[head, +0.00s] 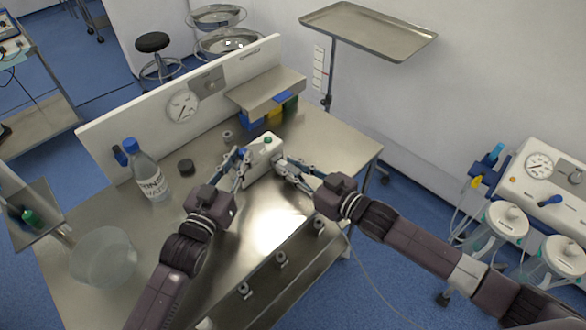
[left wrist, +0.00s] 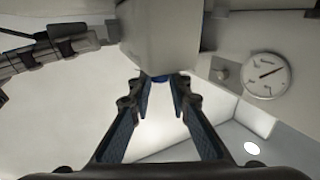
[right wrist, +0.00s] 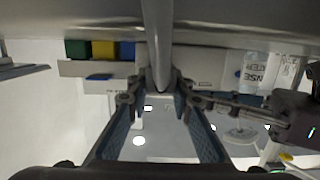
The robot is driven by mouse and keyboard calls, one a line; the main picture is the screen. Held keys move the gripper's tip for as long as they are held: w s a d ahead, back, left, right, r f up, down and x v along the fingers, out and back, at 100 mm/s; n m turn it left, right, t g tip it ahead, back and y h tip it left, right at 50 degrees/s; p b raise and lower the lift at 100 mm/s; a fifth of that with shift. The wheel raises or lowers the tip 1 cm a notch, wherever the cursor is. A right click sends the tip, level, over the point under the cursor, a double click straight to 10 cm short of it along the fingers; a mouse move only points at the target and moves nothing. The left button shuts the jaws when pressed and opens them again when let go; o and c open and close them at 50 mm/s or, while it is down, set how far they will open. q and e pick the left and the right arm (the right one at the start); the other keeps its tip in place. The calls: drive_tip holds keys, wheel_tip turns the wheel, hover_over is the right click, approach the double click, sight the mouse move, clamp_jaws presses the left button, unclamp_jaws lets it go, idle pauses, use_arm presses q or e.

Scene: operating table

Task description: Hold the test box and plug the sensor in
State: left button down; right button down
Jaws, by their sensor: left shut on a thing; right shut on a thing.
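My right gripper (head: 281,163) is close to the box's right side. In the right wrist view a grey tapered piece, apparently the sensor with its lead (right wrist: 157,45), is between the fingers. Whether its tip touches the box is hidden.
A rinse water bottle (head: 149,172) and a dark cap (head: 185,166) stand left of the box. A clear bowl (head: 103,262) is at the front left. A raised steel shelf (head: 266,92) with coloured bins is behind. A thin cable (head: 372,270) hangs below my right arm.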

drive_tip(key=shift+w+a+r, duration=0.1)
drive_tip(key=shift+w+a, duration=0.3)
drive_tip(key=shift+a, duration=0.1)
use_arm(q)
drive_tip(key=shift+s+d, duration=0.1)
drive_tip(key=shift+d, duration=0.05)
use_arm(e)
drive_tip(key=shift+a, duration=0.15)
drive_tip(key=shift+w+a+r+n+y, duration=0.15)
drive_tip(key=shift+a+n+y, duration=0.15)
drive_tip(key=shift+y, duration=0.1)
use_arm(q)
drive_tip(key=shift+f, duration=0.1)
use_arm(e)
drive_tip(key=c, duration=1.6)
unclamp_jaws()
drive_tip(key=shift+g, duration=0.3)
drive_tip(key=shift+d, duration=0.1)
drive_tip(key=shift+d+f, duration=0.15)
drive_tip(key=shift+f, duration=0.05)
drive_tip(key=shift+d, duration=0.1)
